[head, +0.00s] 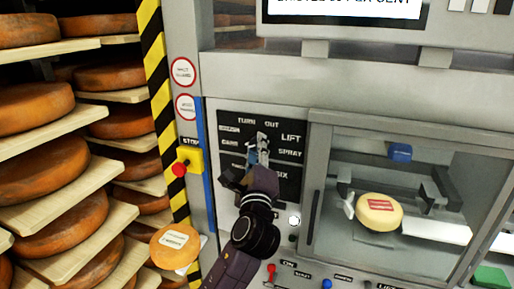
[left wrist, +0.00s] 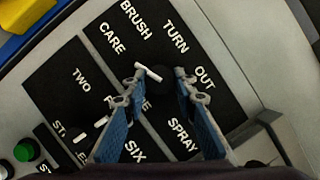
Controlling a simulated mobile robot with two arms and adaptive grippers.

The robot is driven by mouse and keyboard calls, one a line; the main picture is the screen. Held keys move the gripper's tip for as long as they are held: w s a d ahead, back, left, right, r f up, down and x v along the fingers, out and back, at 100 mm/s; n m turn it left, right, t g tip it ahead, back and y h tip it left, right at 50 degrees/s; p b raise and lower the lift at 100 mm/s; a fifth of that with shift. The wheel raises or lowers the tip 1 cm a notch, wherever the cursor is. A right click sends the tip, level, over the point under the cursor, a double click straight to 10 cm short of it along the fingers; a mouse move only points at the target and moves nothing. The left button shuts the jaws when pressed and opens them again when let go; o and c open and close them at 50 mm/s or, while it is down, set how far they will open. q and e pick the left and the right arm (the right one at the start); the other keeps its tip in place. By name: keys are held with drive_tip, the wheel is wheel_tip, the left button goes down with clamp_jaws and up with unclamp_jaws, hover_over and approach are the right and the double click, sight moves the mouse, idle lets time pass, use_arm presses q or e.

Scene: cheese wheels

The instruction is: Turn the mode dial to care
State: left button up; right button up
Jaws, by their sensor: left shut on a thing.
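The mode dial is a dark knob (left wrist: 160,84) with a white pointer bar, seen in the left wrist view. It sits on a black panel (left wrist: 88,75) lettered BRUSH, TURN OUT, CARE and SPRAY, with another word partly hidden. The pointer bar slants to the upper left, roughly to the CARE side; I cannot tell if it is exactly on the word. My left gripper (left wrist: 160,76) has its blue fingers on both sides of the dial, shut on it. In the head view my left gripper (head: 260,150) covers the dial in front of the panel. My right gripper is not in view.
A lower panel carries TWO and SIX. A yellow stop box (head: 190,158) with a red button is left of the panel. A glass-fronted chamber (head: 340,150) holding a cheese wheel (head: 379,214) is at the right. Shelves of cheese wheels (head: 60,165) fill the left.

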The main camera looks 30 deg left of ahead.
use_arm(q)
drive_tip(key=o, duration=1.1)
drive_tip(key=v, duration=1.2)
drive_tip(key=shift+s, duration=0.1)
